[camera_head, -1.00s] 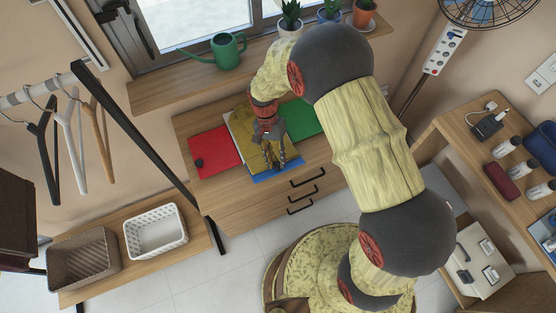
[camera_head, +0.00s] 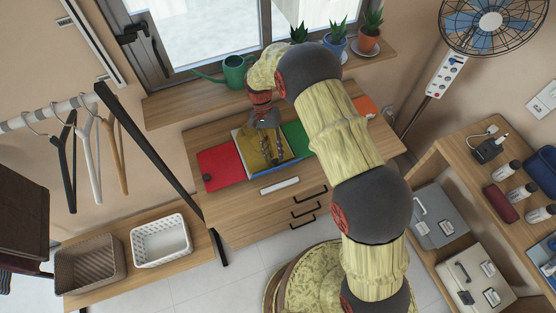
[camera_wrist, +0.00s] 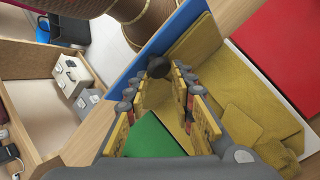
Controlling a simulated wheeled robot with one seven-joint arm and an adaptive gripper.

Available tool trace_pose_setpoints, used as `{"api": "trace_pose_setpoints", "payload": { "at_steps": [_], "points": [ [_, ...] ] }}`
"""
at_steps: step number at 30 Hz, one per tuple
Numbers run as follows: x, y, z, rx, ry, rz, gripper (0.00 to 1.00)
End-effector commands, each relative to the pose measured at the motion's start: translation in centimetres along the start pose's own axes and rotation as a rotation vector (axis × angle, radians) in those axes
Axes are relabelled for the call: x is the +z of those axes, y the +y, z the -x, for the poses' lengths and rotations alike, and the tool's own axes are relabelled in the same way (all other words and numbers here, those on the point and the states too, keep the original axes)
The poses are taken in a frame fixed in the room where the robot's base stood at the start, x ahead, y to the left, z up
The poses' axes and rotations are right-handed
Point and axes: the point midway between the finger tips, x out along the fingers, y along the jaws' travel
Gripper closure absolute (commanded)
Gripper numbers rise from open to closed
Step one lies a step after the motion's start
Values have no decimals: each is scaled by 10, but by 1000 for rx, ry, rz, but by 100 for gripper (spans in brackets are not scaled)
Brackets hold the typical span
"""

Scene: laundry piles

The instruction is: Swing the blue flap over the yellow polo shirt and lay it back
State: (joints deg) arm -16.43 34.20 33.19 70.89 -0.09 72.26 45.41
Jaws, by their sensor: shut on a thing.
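A folding board lies on the wooden dresser top, with a red flap (camera_head: 221,166) at left, a green flap (camera_head: 297,138) at right and a blue flap (camera_head: 273,172) at the front. The yellow polo shirt (camera_head: 250,146) lies folded on the middle panel; it also shows in the wrist view (camera_wrist: 238,84). My gripper (camera_head: 280,159) is over the front of the board. In the wrist view, my gripper (camera_wrist: 176,76) is shut on a dark round knob (camera_wrist: 157,67) at the blue flap (camera_wrist: 186,30).
A green watering can (camera_head: 235,72) and potted plants (camera_head: 336,43) stand on the sill behind. Two baskets, one white (camera_head: 160,239) and one brown (camera_head: 90,264), sit on the low bench at left. A clothes rack post (camera_head: 150,150) stands left of the dresser. An orange item (camera_head: 365,106) lies at right.

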Motion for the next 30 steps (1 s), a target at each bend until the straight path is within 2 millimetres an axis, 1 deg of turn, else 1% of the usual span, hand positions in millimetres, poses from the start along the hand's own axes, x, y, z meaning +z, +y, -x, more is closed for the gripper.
{"api": "trace_pose_setpoints", "payload": {
  "at_steps": [1,8,10,30],
  "points": [
    [-4,-13,-9,-12,0,2,100],
    [-16,-28,-7,-7,-4,3,100],
    [-16,-28,-6,-6,-5,4,99],
    [-18,-24,0,-5,-2,1,61]
  ]
}}
